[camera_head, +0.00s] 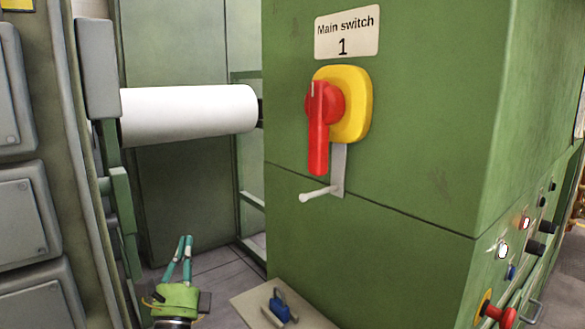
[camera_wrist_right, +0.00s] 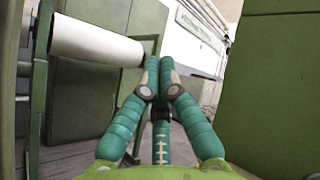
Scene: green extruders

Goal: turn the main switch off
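The main switch (camera_head: 322,125) has a red handle on a yellow plate (camera_head: 356,100), mounted on the front of a green cabinet (camera_head: 420,160). Its handle points straight down. A label above it (camera_head: 346,33) reads "Main switch 1". My right gripper (camera_head: 184,238) is low and left of the switch, in front of the cabinet's left edge and well apart from the handle. Its teal fingers (camera_wrist_right: 160,62) come together at the tips in the right wrist view, with nothing seen between them. The switch does not show in that view. My left gripper is in neither view.
A grey bracket with a peg (camera_head: 322,193) sticks out just below the handle. A white roll (camera_head: 190,110) is at the left. A beige ledge (camera_head: 245,303) with a blue part (camera_head: 280,308) is at the cabinet's foot. Buttons and a red knob (camera_head: 497,313) are on the right side.

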